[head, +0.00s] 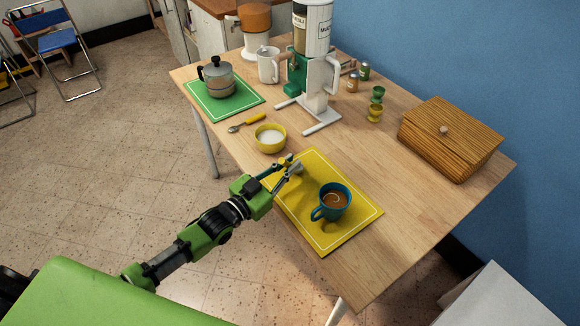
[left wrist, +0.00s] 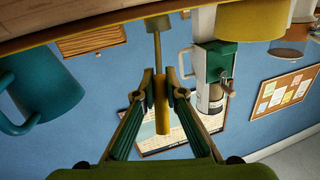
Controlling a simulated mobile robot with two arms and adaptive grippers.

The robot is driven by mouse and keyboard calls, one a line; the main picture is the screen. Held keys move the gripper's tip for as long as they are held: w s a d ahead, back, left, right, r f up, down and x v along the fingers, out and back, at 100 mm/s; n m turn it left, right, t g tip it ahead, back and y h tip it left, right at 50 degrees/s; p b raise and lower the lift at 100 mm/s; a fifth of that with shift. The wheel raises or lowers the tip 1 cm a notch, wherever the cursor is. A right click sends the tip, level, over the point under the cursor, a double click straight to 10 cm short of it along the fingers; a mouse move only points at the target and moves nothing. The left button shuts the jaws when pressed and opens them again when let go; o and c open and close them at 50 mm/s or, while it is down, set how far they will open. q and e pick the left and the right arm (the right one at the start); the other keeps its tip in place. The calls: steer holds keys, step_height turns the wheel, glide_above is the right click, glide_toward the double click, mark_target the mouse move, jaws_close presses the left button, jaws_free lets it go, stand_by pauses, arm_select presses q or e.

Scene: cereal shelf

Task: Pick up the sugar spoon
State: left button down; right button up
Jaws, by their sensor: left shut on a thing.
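My left gripper (head: 286,168) is shut on a spoon with a yellow handle. In the left wrist view the fingertips (left wrist: 160,86) clasp the yellow handle (left wrist: 162,115), and the thin stem runs to a wide end (left wrist: 157,23) near the table surface. In the head view only a small grey part of this held spoon (head: 297,168) shows, above the yellow mat. A second spoon (head: 247,123) with a yellow handle lies on the table behind the yellow bowl of white sugar (head: 270,137). My right gripper is not in view.
A teal mug of coffee (head: 333,202) stands on the yellow mat (head: 320,243), close to my gripper. A moka pot (head: 217,77) stands on a green mat (head: 240,107). A white-and-green dispenser (head: 314,80), a white mug (head: 268,65) and a wooden box (head: 450,138) stand further back.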

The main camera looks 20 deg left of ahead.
arm_select(q)
step_height(320, 180, up, 3)
steer(key=shift+a+f, duration=0.1)
steer(key=s+a+r, duration=0.6)
steer(key=a+r, duration=0.3)
steer(key=a, duration=0.3)
steer(key=shift+s+r, duration=0.25)
steer(key=shift+s, duration=0.1)
steer(key=shift+a, duration=0.1)
